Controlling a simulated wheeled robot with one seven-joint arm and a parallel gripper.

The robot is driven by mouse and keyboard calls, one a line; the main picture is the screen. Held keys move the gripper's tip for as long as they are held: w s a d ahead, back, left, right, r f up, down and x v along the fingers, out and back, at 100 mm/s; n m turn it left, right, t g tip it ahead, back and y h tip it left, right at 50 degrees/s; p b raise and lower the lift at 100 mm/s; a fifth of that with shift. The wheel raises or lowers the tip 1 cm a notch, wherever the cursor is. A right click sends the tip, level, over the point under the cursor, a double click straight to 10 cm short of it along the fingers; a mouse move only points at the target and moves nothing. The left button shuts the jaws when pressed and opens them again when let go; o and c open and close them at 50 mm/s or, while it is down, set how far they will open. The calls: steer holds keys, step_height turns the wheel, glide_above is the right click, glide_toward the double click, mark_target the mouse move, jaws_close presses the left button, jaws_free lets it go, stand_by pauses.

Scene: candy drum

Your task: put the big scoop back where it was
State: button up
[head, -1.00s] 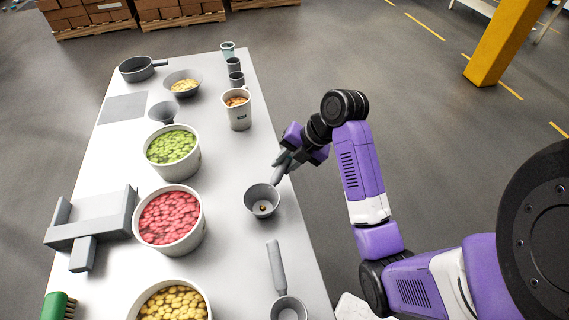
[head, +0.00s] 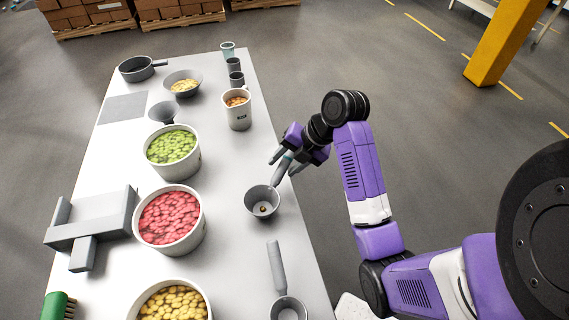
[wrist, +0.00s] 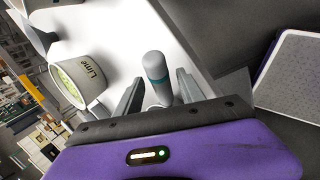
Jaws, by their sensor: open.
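The big scoop (head: 261,204) rests on the table near its right edge, bowl up, with a small yellowish bit inside. Its handle (head: 284,168) slants up to the right and has a teal band near the end. My gripper (head: 283,165) is at this handle end with its fingers spread apart. In the wrist view, the handle (wrist: 155,68) stands between the two open fingers, with a gap on either side. A smaller scoop (head: 288,309) lies nearer on the table, partly cut off by the frame.
Tubs of green (head: 172,154), red (head: 171,221) and yellow (head: 173,304) candy line the table's middle. A grey stand (head: 92,222) is at left. A cup (head: 237,112) with orange pieces stands farther back. The table between cup and big scoop is clear.

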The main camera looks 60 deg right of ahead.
steer(key=p+v, duration=0.7)
steer(key=v, duration=0.4)
steer(key=shift+r, duration=0.3)
steer(key=shift+s, duration=0.1)
